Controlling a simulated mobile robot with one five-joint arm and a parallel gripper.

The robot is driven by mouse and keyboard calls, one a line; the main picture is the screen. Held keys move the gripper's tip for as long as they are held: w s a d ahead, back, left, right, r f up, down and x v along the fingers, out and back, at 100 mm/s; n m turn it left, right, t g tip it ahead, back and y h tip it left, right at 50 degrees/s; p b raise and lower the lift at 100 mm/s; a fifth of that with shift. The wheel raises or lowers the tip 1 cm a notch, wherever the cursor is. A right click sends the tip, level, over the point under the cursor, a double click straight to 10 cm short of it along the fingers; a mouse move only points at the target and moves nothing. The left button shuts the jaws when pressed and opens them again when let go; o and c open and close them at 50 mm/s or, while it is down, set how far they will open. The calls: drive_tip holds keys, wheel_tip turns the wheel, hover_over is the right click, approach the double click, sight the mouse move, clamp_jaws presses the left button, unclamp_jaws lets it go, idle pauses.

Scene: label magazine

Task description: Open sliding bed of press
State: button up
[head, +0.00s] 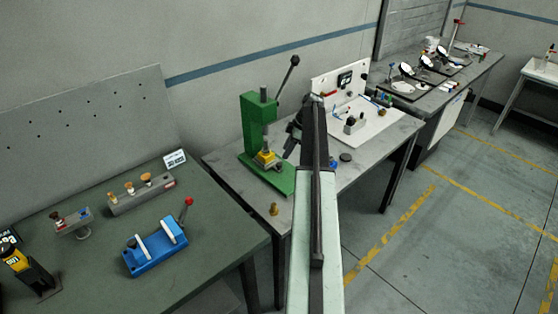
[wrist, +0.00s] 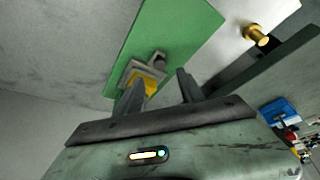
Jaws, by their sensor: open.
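The green press (head: 258,122) stands on the middle bench, with a dark lever rising to the upper right. Its green base plate also shows in the wrist view (wrist: 188,28). A yellow block (head: 265,157) sits low in the press, beside a small grey part with a knob (wrist: 152,67) that may be the sliding bed. The yellow block shows between my fingers in the wrist view (wrist: 150,84). My gripper (wrist: 161,88) is open and empty, its fingers pointing toward the grey part. I cannot tell whether they touch it. The arm partly hides the press's right side.
A brass knob (head: 274,209) stands on the bench near the press's front. A white fixture board (head: 378,128) is to the right. A blue fixture (head: 155,247) with a red-tipped lever lies on the left green-topped bench. The floor at right is clear.

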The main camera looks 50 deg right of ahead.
sight(279, 164)
drive_tip(key=b+x, duration=0.6)
drive_tip(key=x, duration=0.1)
drive_tip(key=shift+w+f+b, duration=0.1)
drive_tip(key=shift+f+b, duration=0.2)
drive_tip(key=shift+f, duration=0.05)
drive_tip(key=shift+r, duration=0.15)
clamp_jaws()
idle(0.8)
